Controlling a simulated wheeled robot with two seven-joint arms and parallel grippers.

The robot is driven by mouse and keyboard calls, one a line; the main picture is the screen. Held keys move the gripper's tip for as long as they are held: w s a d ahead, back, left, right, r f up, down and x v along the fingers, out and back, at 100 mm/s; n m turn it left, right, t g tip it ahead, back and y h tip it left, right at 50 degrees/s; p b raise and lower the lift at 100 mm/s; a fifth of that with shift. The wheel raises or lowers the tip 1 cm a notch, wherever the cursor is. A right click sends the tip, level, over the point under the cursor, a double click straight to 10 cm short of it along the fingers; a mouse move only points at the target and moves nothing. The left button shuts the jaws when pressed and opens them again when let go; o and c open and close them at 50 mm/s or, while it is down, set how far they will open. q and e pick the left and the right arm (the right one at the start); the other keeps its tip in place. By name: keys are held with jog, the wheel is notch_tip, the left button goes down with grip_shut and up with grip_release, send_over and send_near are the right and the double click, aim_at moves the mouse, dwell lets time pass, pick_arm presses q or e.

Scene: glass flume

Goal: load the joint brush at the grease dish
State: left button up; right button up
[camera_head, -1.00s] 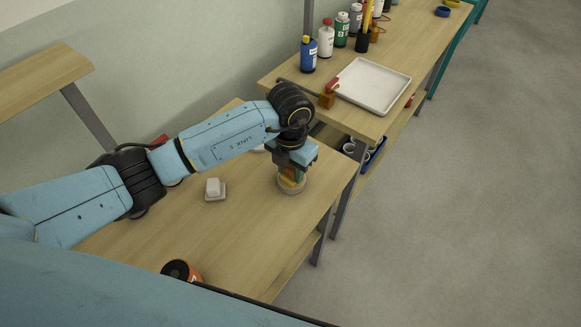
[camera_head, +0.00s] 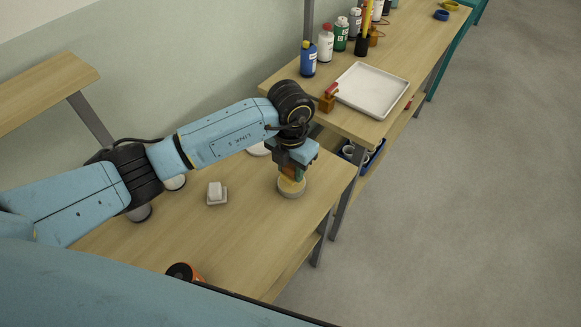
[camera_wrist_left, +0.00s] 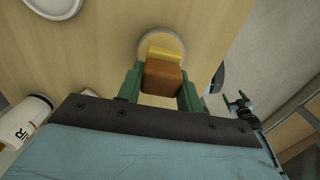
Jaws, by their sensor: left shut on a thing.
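The joint brush (camera_wrist_left: 162,77) has a brown block handle with a yellow bristle end. My left gripper (camera_head: 291,171) is shut on it, with a green finger on each side of the block in the left wrist view (camera_wrist_left: 160,88). The grease dish (camera_head: 291,194) is a small round pale dish near the right edge of the near table. The brush is directly over the dish, bristles downward. The dish's rim also shows behind the bristles in the left wrist view (camera_wrist_left: 147,36). I cannot tell whether the bristles touch the grease.
A white tray (camera_head: 372,90) and several bottles (camera_head: 326,43) stand on the far table. The near table's middle is clear.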

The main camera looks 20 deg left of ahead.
aim_at(290, 165)
pick_arm(q)
jog(key=shift+r+p, duration=1.55)
jog(key=shift+r, duration=0.7)
